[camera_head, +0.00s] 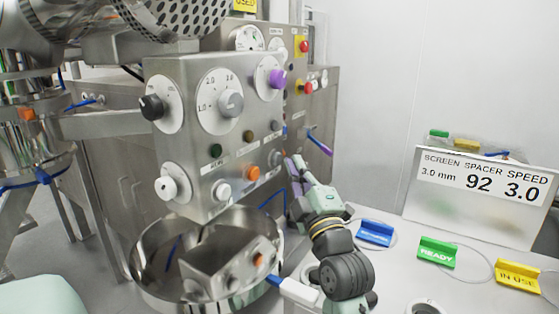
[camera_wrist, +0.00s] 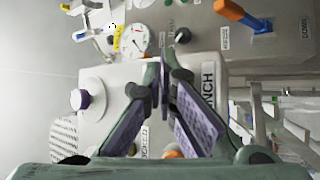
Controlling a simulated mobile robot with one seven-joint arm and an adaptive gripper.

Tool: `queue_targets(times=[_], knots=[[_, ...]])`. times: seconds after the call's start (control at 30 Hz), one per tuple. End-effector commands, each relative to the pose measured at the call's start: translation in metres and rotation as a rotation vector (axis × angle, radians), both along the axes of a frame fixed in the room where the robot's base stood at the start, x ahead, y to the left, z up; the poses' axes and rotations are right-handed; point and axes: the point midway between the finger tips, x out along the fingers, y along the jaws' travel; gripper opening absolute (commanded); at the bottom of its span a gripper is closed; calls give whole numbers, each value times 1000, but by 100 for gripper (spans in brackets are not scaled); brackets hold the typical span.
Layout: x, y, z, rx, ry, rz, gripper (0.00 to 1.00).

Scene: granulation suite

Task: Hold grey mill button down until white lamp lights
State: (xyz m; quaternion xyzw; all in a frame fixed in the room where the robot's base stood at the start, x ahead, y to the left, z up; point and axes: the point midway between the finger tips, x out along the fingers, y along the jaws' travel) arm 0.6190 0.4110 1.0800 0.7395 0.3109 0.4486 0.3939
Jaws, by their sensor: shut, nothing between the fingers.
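The steel control panel (camera_head: 185,110) is in the middle of the head view. It carries small round caps: dark green (camera_head: 216,150), dark olive (camera_head: 248,137), orange (camera_head: 252,173), pale white (camera_head: 222,190) and two greyish ones (camera_head: 275,125) at its right side. Their labels are too small to read, so I cannot tell which is the mill button or lamp. No white cap looks clearly lit. My gripper (camera_head: 294,164) is just right of the panel's right edge, apparently apart from the buttons. In the wrist view its purple-padded fingers (camera_wrist: 163,88) meet at the tips, empty.
A black knob (camera_head: 152,107), a grey dial knob (camera_head: 231,103) and a purple knob (camera_head: 277,78) stick out of the panel. A steel bowl (camera_head: 150,287) stands below. Blue, green (camera_head: 437,252) and yellow signs stand on the right table. A red button (camera_head: 298,88) is behind.

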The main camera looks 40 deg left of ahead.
Motion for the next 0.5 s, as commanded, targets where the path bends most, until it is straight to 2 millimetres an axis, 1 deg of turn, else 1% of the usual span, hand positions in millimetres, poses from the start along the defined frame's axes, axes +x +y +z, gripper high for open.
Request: queue_targets(times=[0.2,0.5], knots=[[-2,7,-1,0,0,1,0],[-2,7,0,0,0,0,0]])
